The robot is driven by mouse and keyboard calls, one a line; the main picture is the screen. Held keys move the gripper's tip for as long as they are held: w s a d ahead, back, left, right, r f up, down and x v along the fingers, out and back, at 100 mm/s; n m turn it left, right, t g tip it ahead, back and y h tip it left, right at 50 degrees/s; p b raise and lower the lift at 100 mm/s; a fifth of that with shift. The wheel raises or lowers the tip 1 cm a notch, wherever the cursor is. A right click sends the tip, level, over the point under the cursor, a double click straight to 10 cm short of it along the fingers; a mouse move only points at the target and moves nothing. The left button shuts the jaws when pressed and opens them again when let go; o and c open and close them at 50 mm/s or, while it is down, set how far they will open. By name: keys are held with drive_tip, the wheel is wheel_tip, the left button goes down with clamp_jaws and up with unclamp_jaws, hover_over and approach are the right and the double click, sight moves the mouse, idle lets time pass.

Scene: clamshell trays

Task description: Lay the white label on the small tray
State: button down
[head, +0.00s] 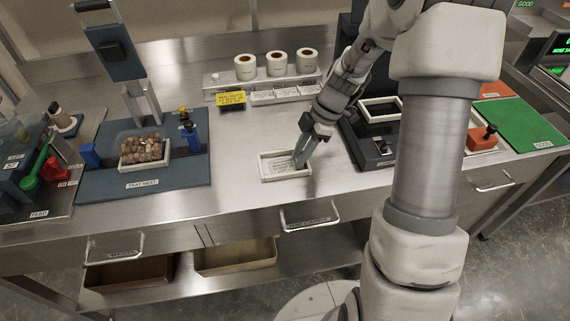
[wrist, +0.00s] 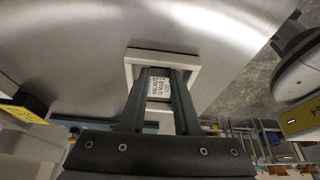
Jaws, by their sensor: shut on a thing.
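The white label (head: 287,167) with dark print lies flat or nearly flat within a small cream-rimmed tray (head: 264,170) on the steel counter. My gripper (head: 301,162) points down at the tray's right part, with its fingertips at the label. In the wrist view the printed label (wrist: 159,88) shows between the two fingers of my gripper (wrist: 160,72), inside the tray's rim (wrist: 160,55). My gripper is shut on the label; the fingers hide its side edges. I cannot tell whether the label touches the tray floor.
A walnut-filled clamshell (head: 144,152) sits on the blue tray nest (head: 140,192) at left. Behind stands a rack (head: 265,83) with label rolls and several labels, beside a yellow sign (head: 231,99). A dark device (head: 362,135) stands close right. Counter between nest and tray is clear.

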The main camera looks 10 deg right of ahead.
drive_tip(key=shift+r, duration=0.5)
drive_tip(key=r, duration=0.3)
drive_tip(key=shift+s+d+r, duration=0.35)
drive_tip(key=shift+d+r, duration=0.05)
drive_tip(key=s+d+r, duration=0.6)
drive_tip(key=s+d, duration=0.1)
drive_tip(key=s, duration=0.1)
drive_tip(key=w+a+f+m+t+h+p, duration=0.1)
drive_tip(key=w+a+m, duration=0.1)
drive_tip(key=w+m, duration=0.1)
drive_tip(key=w+a+f+m+t+p, duration=0.1)
drive_tip(key=w+f+m, duration=0.1)
drive_tip(key=m, duration=0.3)
drive_tip(key=w+a+f+m+t+h+p, duration=0.1)
drive_tip(key=w+a+m+t, duration=0.1)
drive_tip(key=m, duration=0.3)
drive_tip(key=shift+w+a+f+h, duration=0.15)
drive_tip(key=shift+w, duration=0.25)
drive_tip(key=shift+w+a+f+h, duration=0.1)
drive_tip(key=shift+w+a+h, duration=0.05)
drive_tip(key=shift+w, duration=0.25)
drive_tip(key=w+a+m, duration=0.1)
drive_tip(key=m, duration=0.1)
drive_tip(key=w+a+m+h, duration=0.1)
drive_tip(key=m, duration=0.1)
drive_tip(key=shift+w+a+f+m+t+h+p, duration=0.15)
drive_tip(key=shift+w+a+m+t+h+p, duration=0.15)
drive_tip(key=shift+t, duration=0.1)
drive_tip(key=shift+w+a+m, duration=0.15)
drive_tip(key=shift+m, duration=0.25)
